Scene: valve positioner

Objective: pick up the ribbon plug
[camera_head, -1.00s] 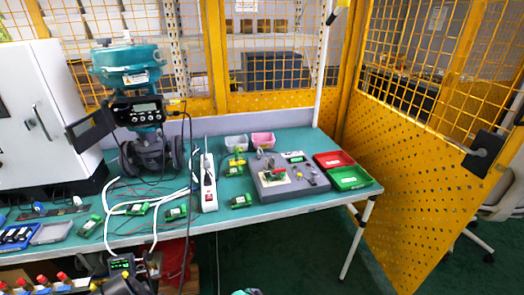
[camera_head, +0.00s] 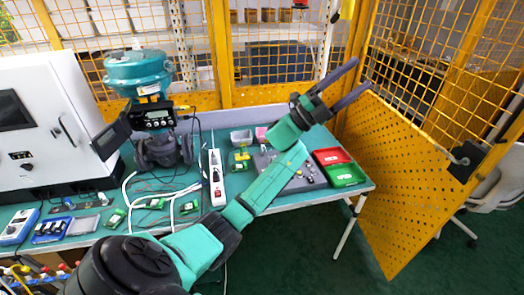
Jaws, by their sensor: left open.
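My left arm reaches across the table from the lower left. Its gripper (camera_head: 362,75) is open and empty, with two dark fingers apart and pointing up and right, above the table's back right part, in front of the yellow fence. I cannot pick out the ribbon plug; it is too small to tell or hidden by my arm. The grey fixture block (camera_head: 311,180) on the table is largely covered by my forearm. The teal valve positioner (camera_head: 138,72) with its dark display unit (camera_head: 158,117) stands at the left back. My right gripper is not in view.
A red bin (camera_head: 331,155) and a green bin (camera_head: 343,175) sit at the table's right end. A white power strip (camera_head: 217,178) and several small green boards lie mid-table. A white cabinet (camera_head: 50,130) stands left. Yellow mesh fencing (camera_head: 385,165) closes the right side.

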